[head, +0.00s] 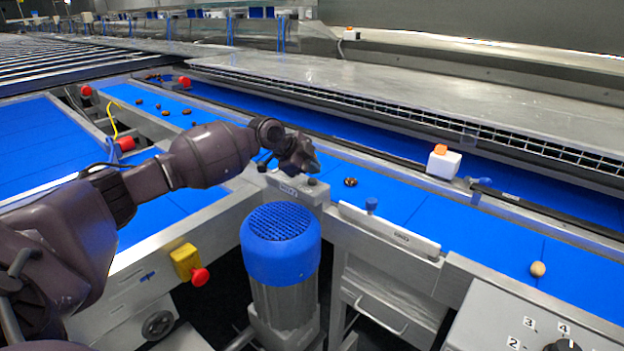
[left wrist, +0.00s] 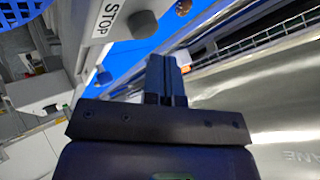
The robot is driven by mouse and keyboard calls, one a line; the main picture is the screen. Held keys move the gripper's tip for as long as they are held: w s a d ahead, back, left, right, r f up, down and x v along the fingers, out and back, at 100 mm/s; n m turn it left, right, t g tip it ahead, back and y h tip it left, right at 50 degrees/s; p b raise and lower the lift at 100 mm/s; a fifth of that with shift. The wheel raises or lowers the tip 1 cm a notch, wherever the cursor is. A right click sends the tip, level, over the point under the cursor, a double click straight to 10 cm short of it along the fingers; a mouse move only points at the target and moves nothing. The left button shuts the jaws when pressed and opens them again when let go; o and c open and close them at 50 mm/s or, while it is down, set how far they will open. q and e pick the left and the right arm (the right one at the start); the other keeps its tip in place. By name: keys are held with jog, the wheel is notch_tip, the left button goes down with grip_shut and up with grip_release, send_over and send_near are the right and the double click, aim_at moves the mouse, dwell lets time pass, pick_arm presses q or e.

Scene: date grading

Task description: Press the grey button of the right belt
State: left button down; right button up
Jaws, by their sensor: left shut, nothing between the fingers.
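A grey metal housing (head: 318,197) with a label stands at the near edge of the right blue belt (head: 400,195). A grey button (head: 312,182) sits on its top, just below my left gripper (head: 304,165). My left gripper also shows there (left wrist: 167,58), shut and empty, fingers together. Its tips are apart from the STOP-side button in that picture. My right gripper is not in view.
A blue-capped motor (head: 280,245) stands below the housing. A yellow box with a red button (head: 200,277) is at lower left. A white box with an orange top (head: 443,163) stands across the belt. A dark date (head: 350,182) and a tan one (head: 537,269) lie on the belt.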

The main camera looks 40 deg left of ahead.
aim_at(312, 180)
pick_arm(q)
jog(key=shift+r+p, duration=0.6)
jog(key=shift+r, duration=0.85)
jog(key=shift+r+p, duration=0.5)
jog(key=shift+r, duration=0.65)
jog(key=shift+f, duration=0.1)
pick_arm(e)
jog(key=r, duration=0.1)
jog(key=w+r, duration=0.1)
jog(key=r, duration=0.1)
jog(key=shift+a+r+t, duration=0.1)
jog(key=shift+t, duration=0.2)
